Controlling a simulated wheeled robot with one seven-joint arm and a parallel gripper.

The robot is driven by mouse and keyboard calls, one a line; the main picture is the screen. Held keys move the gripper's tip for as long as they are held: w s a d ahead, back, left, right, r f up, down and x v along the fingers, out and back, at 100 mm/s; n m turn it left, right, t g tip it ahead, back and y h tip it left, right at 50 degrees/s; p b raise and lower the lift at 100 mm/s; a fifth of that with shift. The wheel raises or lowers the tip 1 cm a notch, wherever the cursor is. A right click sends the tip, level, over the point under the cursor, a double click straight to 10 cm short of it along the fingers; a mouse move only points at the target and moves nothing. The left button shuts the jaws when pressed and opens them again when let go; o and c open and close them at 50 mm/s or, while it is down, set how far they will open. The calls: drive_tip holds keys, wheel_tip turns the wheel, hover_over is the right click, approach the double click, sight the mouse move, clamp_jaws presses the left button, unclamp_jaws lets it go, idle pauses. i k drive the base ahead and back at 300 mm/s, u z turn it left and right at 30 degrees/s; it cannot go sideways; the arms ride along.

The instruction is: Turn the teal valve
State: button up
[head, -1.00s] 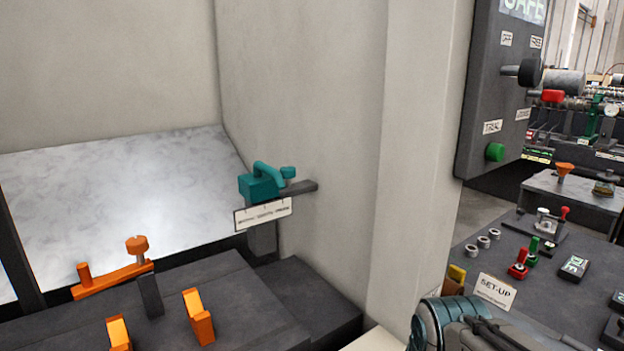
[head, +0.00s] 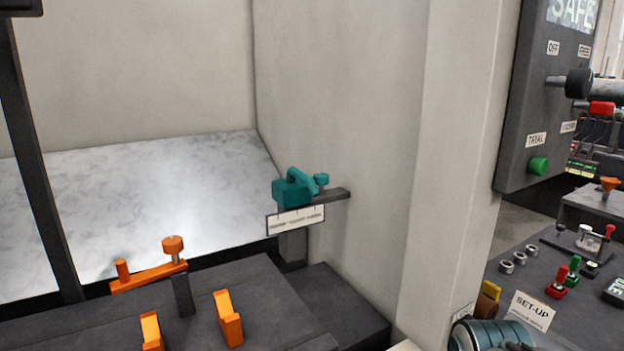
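The teal valve (head: 294,188) sits on a dark bracket against the pale wall, a little left of the middle of the head view. It has a teal block, a sloping teal lever and a small teal knob at its right end. A white label (head: 296,221) with print too small to read hangs just below it.
An orange lever (head: 150,276) on a dark post and two orange blocks (head: 229,319) stand on the dark bench at lower left. A pale pillar (head: 455,150) separates the valve from a control panel (head: 535,120) and a SET-UP bench (head: 531,309) at right.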

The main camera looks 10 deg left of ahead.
sight(321, 178)
drive_tip(key=z, duration=0.05)
drive_tip(key=k, duration=0.5)
drive_tip(key=u, duration=0.45)
drive_tip(key=i, duration=0.9)
drive_tip(key=u, duration=0.9)
